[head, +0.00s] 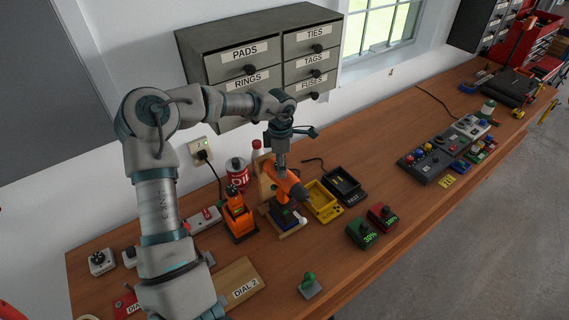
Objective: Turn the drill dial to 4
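An orange drill (289,183) with a dark nose stands on a small wooden stand (292,231) near the back of the workbench. Its nose points toward the lower right. My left arm comes in from the left and reaches over the bench. My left gripper (281,165) points down at the top rear of the drill, touching it or very close. Its fingers are small and partly merged with the drill, so their opening does not show. The drill's dial and its numbers cannot be made out. My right gripper is not in view.
An orange-and-black tool (238,216) and a red can (238,173) stand close left of the drill. A yellow tray (323,202), a black tray (343,185) and two battery-like blocks reading 30% (362,234) and 100% (383,217) lie right. Drawers (262,62) hang behind.

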